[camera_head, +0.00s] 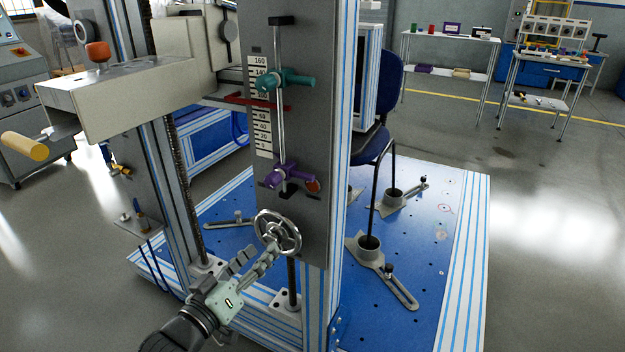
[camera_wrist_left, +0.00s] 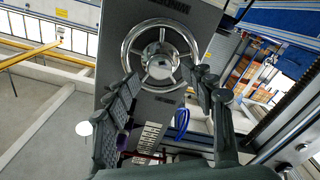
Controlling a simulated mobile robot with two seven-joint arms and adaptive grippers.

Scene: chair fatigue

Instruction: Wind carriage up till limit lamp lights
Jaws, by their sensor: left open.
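The handwheel (camera_head: 278,232) is a shiny spoked metal ring low on the grey column panel; it also shows in the left wrist view (camera_wrist_left: 134,44). My left gripper (camera_head: 262,252) is at the wheel's lower left, its open fingers pointing at it. In the left wrist view the two fingers (camera_wrist_left: 165,92) stand apart with the wheel beyond and between them; I cannot tell if they touch it. The carriage (camera_head: 140,92) is a beige block at the upper left of the column. A round red-brown lamp (camera_head: 312,185) sits beside the purple clamp and looks unlit. My right gripper is out of view.
A scale (camera_head: 260,105) with a red pointer (camera_head: 245,100), a teal clamp (camera_head: 285,80) and a purple clamp (camera_head: 285,175) are on the panel above the wheel. The blue base plate (camera_head: 440,215) holds chair-leg clamps (camera_head: 385,275). A yellow-handled crank (camera_head: 25,146) projects at left.

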